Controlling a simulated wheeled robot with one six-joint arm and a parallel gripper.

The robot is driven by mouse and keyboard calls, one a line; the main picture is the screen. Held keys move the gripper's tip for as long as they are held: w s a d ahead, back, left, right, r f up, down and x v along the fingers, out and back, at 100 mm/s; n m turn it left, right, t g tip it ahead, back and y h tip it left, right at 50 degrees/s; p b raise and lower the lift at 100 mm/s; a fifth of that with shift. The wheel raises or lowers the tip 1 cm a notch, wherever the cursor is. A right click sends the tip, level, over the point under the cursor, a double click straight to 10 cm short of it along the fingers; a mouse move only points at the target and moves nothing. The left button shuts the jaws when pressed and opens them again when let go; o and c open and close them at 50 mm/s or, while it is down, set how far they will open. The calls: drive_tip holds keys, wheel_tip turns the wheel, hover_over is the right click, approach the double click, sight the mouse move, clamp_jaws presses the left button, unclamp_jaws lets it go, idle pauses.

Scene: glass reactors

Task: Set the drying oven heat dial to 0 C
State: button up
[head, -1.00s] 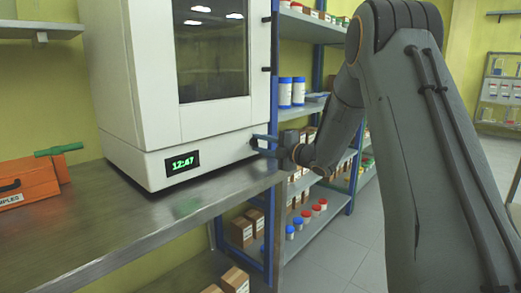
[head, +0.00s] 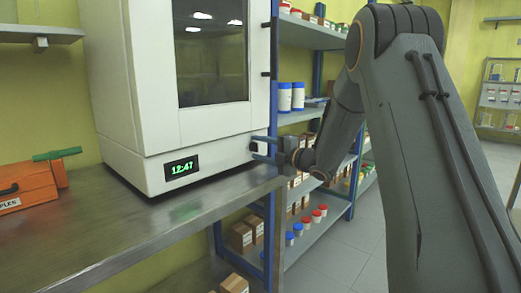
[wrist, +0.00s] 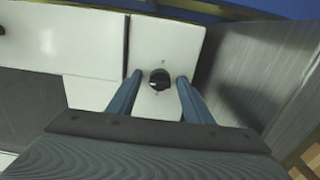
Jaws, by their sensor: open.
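The drying oven (head: 120,95) is a white cabinet with a dark door window, standing on the metal bench. Its heat dial is a small round black knob (wrist: 159,79) on a white panel, seen face-on in the wrist view. In the head view the dial (head: 253,146) shows small at the oven's lower right front corner. My gripper (wrist: 159,78) is open, with one blue finger at each side of the dial and a gap on both sides. In the head view my gripper (head: 264,149) is at the dial. The dial's markings are too small to read.
The bench top (head: 150,235) is clear in front of the oven. A green display (head: 182,168) reads 12:47. An orange case (head: 25,187) lies at left. Blue-framed shelves (head: 308,116) with jars and boxes stand right of the oven, behind my arm.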

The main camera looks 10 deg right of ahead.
drive_tip(key=shift+v, duration=3.85)
drive_tip(key=shift+d, duration=0.1)
